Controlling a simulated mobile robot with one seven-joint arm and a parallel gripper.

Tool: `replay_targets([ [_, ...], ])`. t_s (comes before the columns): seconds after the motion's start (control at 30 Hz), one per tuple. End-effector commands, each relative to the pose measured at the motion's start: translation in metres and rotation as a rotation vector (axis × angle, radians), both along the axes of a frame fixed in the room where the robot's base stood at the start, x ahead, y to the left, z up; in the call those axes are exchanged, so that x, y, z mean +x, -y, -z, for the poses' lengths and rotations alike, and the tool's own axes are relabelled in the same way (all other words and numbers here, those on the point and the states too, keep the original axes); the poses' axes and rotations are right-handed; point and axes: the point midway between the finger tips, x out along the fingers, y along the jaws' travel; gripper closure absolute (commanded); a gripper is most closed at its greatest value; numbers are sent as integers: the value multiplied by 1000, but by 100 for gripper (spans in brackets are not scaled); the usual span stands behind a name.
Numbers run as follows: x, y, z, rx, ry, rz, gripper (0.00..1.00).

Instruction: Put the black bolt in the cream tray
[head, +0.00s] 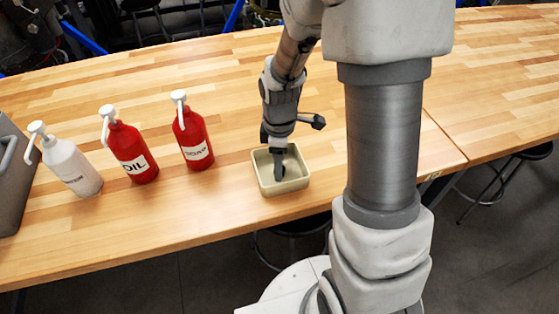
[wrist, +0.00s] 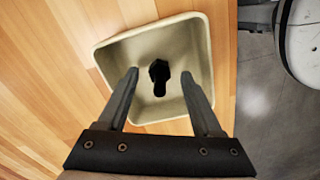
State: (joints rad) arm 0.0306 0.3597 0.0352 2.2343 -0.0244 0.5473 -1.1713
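The cream tray (head: 281,184) stands on the wooden table near its front edge. It fills the upper middle of the wrist view (wrist: 108,63). The black bolt (wrist: 159,75) lies inside the tray, on its floor. My gripper (wrist: 162,82) is over the tray with its two fingers spread on either side of the bolt, with gaps between them and the bolt. In the head view my gripper (head: 279,172) reaches down into the tray, and the bolt is hard to tell apart from the dark fingers there.
A white bottle (head: 70,167) and two red pump bottles, one marked OIL (head: 131,150) and one SOAP (head: 192,138), stand left of the tray. A grey bin (head: 12,185) is at the far left. The table behind the bottles is clear.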

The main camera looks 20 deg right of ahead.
Motion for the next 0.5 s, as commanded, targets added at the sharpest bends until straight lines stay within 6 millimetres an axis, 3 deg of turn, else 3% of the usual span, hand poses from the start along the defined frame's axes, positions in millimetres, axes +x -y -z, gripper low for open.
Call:
replay_targets([
  [0.27, 1, 0, -10, 1, 4, 0, 33],
  [0.5, 2, 0, -60, 0, 8, 0, 33],
])
